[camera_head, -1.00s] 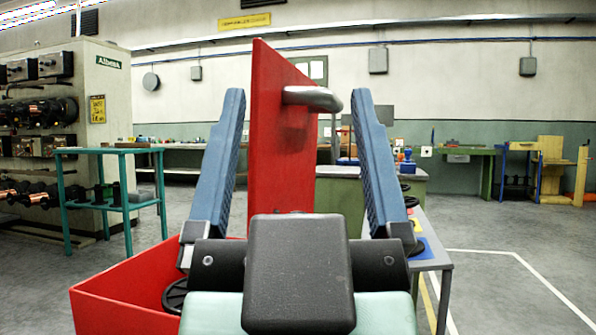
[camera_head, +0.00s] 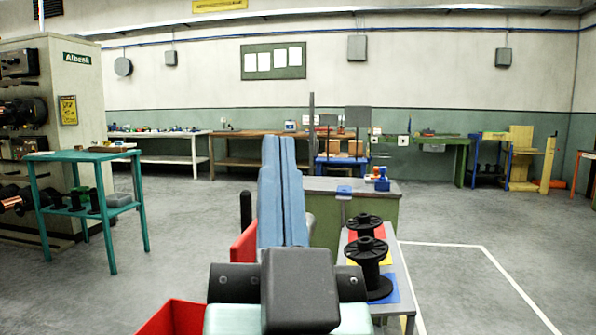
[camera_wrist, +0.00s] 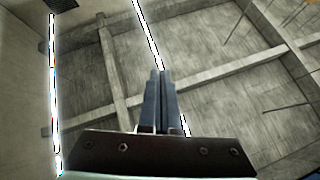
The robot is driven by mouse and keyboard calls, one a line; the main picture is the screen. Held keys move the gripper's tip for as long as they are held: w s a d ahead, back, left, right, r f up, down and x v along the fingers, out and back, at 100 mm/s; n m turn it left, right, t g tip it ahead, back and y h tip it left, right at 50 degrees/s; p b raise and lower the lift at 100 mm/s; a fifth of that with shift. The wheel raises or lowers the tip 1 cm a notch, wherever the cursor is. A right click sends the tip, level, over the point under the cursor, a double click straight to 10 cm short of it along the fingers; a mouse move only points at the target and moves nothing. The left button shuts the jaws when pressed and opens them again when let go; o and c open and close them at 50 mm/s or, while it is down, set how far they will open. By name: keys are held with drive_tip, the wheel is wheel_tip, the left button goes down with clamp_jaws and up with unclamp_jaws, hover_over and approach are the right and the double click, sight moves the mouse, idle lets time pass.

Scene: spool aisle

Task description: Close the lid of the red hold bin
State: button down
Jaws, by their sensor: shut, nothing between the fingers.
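My gripper (camera_head: 284,140) is shut and empty, its two blue fingers together and pointing up in the head view. It also shows shut in the wrist view (camera_wrist: 159,72), against the ceiling. The red hold bin (camera_head: 172,320) is at the bottom left of the head view, mostly cut off or hidden by my wrist. A red panel (camera_head: 243,250), seemingly part of its lid, shows just left of my fingers; most of it is hidden behind them. A dark upright bar (camera_head: 246,210) stands above it, possibly the handle. I cannot tell the lid's angle or any contact.
A grey table (camera_head: 402,290) on the right carries black spools (camera_head: 370,268) on coloured mats. A green-sided bench (camera_head: 385,215) stands behind it. A teal stand (camera_head: 85,157) is at the left, before spool racks. Floor is open on both sides.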

drive_tip(key=w+d+f+m+g+p, duration=0.35)
drive_tip(key=w+m+p, duration=0.2)
drive_tip(key=p, duration=0.75)
drive_tip(key=s+d+f+m+g+h+p, duration=0.1)
drive_tip(key=s+d+f+m+g+p, duration=0.5)
drive_tip(key=m+p, duration=0.55)
drive_tip(key=w+a+f+n+t+p, duration=0.1)
drive_tip(key=w+a+p, duration=0.3)
drive_tip(key=w, duration=0.8)
drive_tip(key=shift+f+n, duration=0.5)
drive_tip(key=shift+a+r, duration=0.1)
